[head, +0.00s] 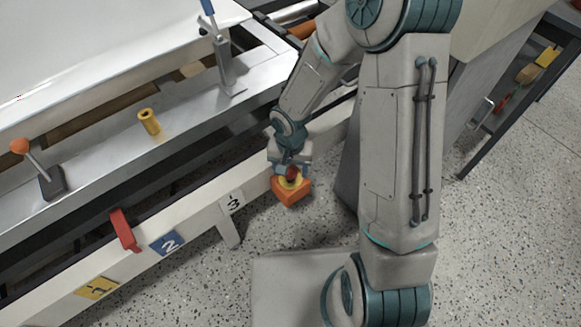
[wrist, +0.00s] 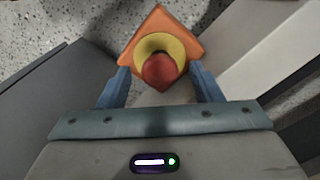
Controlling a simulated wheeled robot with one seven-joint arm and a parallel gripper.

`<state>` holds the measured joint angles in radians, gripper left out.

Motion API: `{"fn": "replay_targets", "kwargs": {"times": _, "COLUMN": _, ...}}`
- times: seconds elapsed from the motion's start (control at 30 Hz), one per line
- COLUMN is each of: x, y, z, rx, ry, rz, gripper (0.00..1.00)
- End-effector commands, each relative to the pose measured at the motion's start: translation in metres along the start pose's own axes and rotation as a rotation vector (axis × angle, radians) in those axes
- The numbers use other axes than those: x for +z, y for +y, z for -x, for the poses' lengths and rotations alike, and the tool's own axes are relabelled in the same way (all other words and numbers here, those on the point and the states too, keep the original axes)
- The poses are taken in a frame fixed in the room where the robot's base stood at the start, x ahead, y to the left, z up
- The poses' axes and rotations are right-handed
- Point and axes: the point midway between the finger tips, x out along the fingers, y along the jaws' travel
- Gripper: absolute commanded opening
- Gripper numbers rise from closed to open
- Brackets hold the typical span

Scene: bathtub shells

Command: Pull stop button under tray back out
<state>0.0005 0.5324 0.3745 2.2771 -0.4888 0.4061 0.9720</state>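The stop button (wrist: 160,70) has a red mushroom head on a yellow ring, set on an orange box (wrist: 185,22). In the head view the orange box (head: 293,192) sits at the outer side of the white frame rail, right of the number 3 plate, with the red head (head: 292,173) partly hidden by my gripper (head: 291,167). In the wrist view my gripper (wrist: 160,82) has its two blue fingers apart, one on each side below the red head. A gap shows between the fingers and the head, and neither finger appears to touch it.
A red handle (head: 125,230) sticks out from the rail left of the blue number 2 plate (head: 168,243). An orange-knobbed lever (head: 37,165), a yellow cylinder (head: 149,121) and a blue-handled clamp (head: 222,50) stand on the bench. Speckled floor (head: 270,235) is open before the rail.

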Motion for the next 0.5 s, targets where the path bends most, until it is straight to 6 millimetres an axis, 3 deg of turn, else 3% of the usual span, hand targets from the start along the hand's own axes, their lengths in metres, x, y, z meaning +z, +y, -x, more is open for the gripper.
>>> {"fn": "replay_targets", "kwargs": {"times": 0.27, "x": 0.000, "y": 0.000, "z": 0.001, "rx": 0.000, "ry": 0.000, "rz": 0.000, "gripper": 0.58}}
{"fn": "replay_targets", "kwargs": {"times": 0.5, "x": 0.000, "y": 0.000, "z": 0.020, "rx": 0.000, "ry": 0.001, "rz": 0.001, "gripper": 0.58}}
